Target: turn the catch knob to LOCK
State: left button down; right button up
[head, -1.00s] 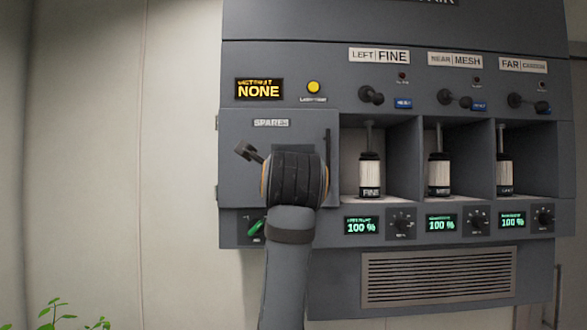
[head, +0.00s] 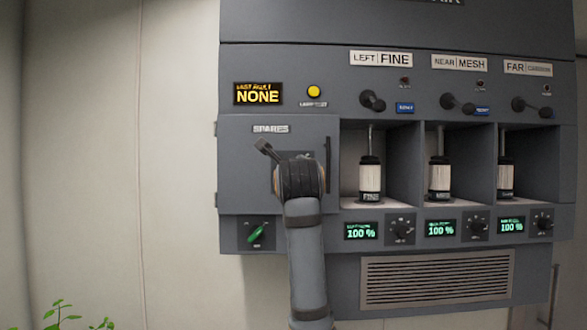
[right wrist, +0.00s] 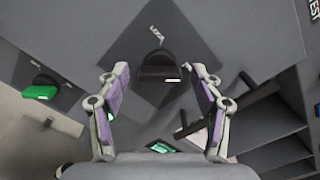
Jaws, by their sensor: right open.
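The catch knob (right wrist: 158,68) is a black knob on a dark square plate (right wrist: 190,42) on the spares door (head: 240,165). In the head view my right wrist hides the knob and part of its plate. In the right wrist view my right gripper (right wrist: 160,74) is open. Its two fingers stand on either side of the knob, apart from it, with nothing held. A short white mark shows on the knob's edge. A small white label (right wrist: 156,33) lies beside it, too blurred to read. My left gripper is not in view.
A vertical black door handle (head: 327,163) is just right of my wrist. A green switch (head: 258,232) sits below the door. Open bays with white canisters (head: 370,178) lie to the right. The wall (head: 90,150) on the left is clear.

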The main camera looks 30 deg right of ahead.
jog(key=c, duration=1.1)
jog(key=shift+c, duration=0.2)
jog(key=shift+n, duration=0.3)
jog(key=n+b, duration=0.4)
jog(key=n, duration=1.3)
jog(key=shift+f, duration=0.1)
jog(key=shift+n, duration=0.4)
